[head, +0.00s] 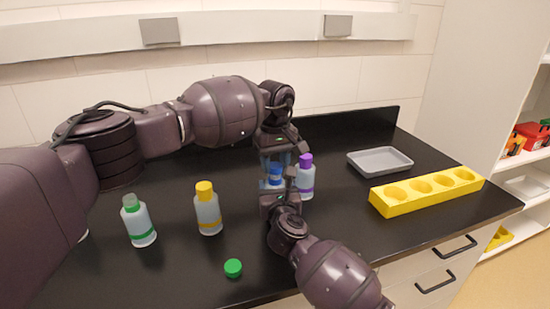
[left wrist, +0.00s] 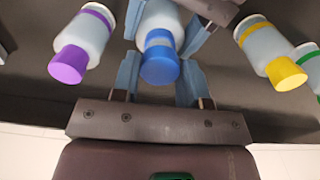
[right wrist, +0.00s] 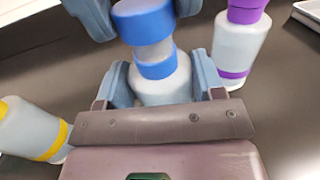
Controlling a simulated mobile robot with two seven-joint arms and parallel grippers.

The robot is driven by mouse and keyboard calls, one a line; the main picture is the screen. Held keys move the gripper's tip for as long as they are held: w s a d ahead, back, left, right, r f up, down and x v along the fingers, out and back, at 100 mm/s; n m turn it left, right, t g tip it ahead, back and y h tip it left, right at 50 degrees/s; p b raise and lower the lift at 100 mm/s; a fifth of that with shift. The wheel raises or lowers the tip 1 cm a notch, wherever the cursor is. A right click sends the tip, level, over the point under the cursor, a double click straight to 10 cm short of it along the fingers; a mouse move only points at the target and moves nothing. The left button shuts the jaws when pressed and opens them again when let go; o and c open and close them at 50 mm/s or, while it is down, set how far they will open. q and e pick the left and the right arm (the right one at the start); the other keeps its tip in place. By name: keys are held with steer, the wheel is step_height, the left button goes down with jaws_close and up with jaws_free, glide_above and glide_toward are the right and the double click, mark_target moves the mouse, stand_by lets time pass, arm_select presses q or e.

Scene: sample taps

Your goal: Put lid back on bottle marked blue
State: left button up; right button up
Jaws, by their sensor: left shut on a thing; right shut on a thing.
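The blue-marked bottle (head: 266,184) stands upright on the black bench, partly hidden by my grippers. Its blue band (right wrist: 155,67) shows in the right wrist view. My right gripper (head: 278,192) is shut on the bottle body. My left gripper (head: 275,165) is above, shut on the blue lid (right wrist: 142,20). The lid is over the bottle's top, in line with it; it also shows in the left wrist view (left wrist: 160,65).
A purple-capped bottle (head: 306,180) stands close right. A yellow-capped bottle (head: 208,212) and a green-marked bottle (head: 140,226) stand left. A loose green lid (head: 233,268) lies in front. A grey tray (head: 380,161) and yellow rack (head: 428,192) sit right.

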arm_select(q)
steer(key=shift+f, duration=0.6)
stand_by(0.7)
arm_select(e)
jaws_close()
arm_select(q)
steer(key=m, duration=0.9)
steer(key=shift+m, duration=0.3)
steer(key=o, duration=0.9)
